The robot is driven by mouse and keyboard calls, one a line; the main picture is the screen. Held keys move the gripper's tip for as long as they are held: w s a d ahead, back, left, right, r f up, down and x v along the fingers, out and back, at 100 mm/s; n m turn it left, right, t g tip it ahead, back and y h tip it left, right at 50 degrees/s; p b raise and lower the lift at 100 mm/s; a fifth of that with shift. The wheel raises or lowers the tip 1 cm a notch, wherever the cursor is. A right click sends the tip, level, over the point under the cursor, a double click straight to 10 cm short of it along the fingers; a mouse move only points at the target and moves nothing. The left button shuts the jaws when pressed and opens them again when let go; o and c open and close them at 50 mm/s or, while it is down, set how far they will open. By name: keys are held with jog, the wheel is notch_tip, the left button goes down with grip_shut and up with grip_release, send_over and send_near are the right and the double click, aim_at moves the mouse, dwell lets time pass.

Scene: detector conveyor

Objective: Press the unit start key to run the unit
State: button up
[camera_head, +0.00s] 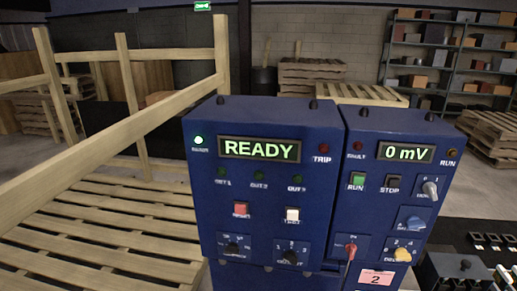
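A blue control cabinet with two panels stands in front of me. On the right panel (372,218) a green key (357,180) labelled RUN sits beside a dark key (391,184) labelled STOP. The right display (405,153) reads 0 mV. The lamp labelled RUN (449,163) at its right looks unlit. On the left panel (262,185) the display (259,149) reads READY, and a green lamp (198,139) glows at its left. My gripper is not in view.
The left panel has a red key (240,209), a white key (292,214) and black knobs. The right panel has a grey lever switch (430,189), a blue knob, a yellow knob (402,254) and a red one (351,249). Wooden pallets (100,230) stand at left.

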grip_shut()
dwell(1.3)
